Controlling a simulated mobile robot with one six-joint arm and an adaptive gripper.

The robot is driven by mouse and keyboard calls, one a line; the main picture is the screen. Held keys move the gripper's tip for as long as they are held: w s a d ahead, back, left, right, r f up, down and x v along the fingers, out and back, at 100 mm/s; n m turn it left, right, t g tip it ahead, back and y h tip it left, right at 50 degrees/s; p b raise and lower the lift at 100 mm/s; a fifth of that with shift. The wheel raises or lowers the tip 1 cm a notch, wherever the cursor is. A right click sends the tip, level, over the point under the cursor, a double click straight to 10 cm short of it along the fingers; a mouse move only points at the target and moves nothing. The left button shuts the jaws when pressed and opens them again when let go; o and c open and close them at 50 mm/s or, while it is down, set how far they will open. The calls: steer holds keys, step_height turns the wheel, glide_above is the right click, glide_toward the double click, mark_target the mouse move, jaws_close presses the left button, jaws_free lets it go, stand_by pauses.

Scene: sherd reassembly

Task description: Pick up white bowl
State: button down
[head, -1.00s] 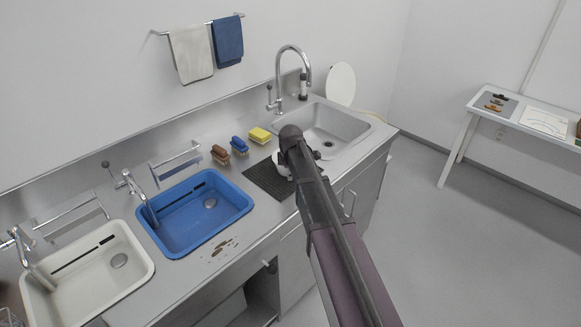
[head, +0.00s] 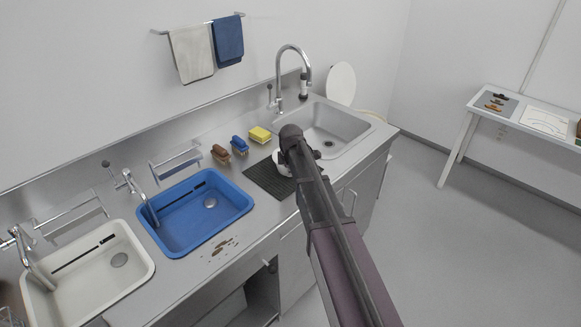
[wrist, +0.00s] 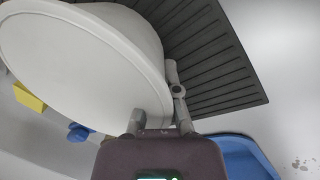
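The white bowl (wrist: 85,65) fills the upper left of the wrist view, its wide round opening turned towards the camera. In the head view only a small part of the bowl (head: 281,167) shows on the dark ribbed mat, mostly behind my arm. My gripper (wrist: 158,105) is at the bowl's near rim, with one finger overlapping the rim edge and the other along its right side. The fingertips are partly hidden, and I cannot tell whether they are closed on the rim.
The ribbed mat (head: 262,184) lies between the blue basin (head: 180,238) and the steel sink (head: 345,125). A yellow sponge (head: 260,134), a blue brush (head: 239,145) and a brown brush (head: 220,154) stand behind it. Brown sherds (head: 222,246) lie near the counter's front edge.

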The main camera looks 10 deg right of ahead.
steer(key=shift+r+p, duration=0.5)
steer(key=shift+w+p+v, duration=0.2)
steer(key=shift+p+v, duration=0.55)
steer(key=shift+w+p+v, duration=0.15)
steer(key=shift+p+v, duration=0.55)
steer(key=shift+p, duration=0.05)
steer(key=shift+s+d, duration=0.35)
steer(key=shift+d, duration=0.25)
steer(key=shift+s+d, duration=0.4)
steer(key=shift+d, duration=0.2)
steer(key=s+d+r+p, duration=0.1)
steer(key=s+d, duration=0.6)
steer(key=d, duration=0.4)
steer(key=shift+s+d+r, duration=0.1)
steer(key=shift+d, duration=0.1)
